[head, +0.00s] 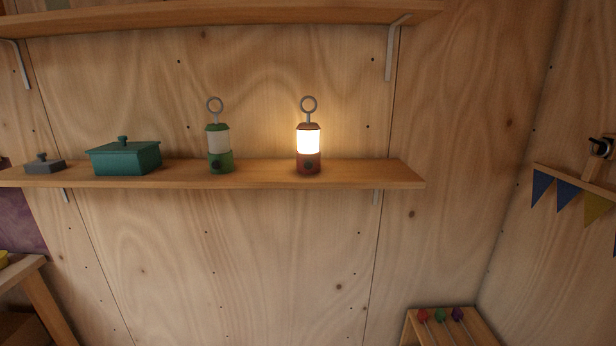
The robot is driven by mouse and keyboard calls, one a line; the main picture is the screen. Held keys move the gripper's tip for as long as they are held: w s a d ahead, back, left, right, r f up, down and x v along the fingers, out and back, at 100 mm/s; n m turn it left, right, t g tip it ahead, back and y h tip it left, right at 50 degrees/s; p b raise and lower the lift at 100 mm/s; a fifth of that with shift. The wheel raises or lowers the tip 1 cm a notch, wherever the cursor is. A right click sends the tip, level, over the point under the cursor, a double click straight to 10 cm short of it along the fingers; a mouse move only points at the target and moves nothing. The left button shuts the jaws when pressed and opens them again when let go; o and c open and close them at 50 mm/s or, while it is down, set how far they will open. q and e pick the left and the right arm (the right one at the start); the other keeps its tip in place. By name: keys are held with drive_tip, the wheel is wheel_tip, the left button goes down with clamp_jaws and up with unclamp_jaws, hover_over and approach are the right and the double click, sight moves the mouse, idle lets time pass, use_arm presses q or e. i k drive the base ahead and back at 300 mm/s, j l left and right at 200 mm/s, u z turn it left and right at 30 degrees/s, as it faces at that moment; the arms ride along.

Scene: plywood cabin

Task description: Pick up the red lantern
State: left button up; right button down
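The red lantern (308,166) stands upright on the lower wall shelf (375,174), right of the shelf's middle. Its white globe is lit and glows on the wall behind. A grey ring handle sticks up from its top, and a dark round knob is on its base. A green lantern (220,161) of the same shape stands to its left, unlit, with a gap between the two. Neither of my grippers is in view.
A teal lidded box (125,159) and a small grey lidded box (44,165) stand further left on the shelf. An upper shelf (230,14) runs above the lanterns. The shelf right of the red lantern is clear. Bunting (568,191) hangs at right; a wooden stand (450,328) is below.

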sight(308, 133)
drive_tip(key=k+j+z, duration=0.1)
drive_tip(key=k+z, duration=0.4)
drive_tip(key=z, duration=0.2)
drive_tip(key=k+z, duration=0.35)
drive_tip(key=i, duration=0.1)
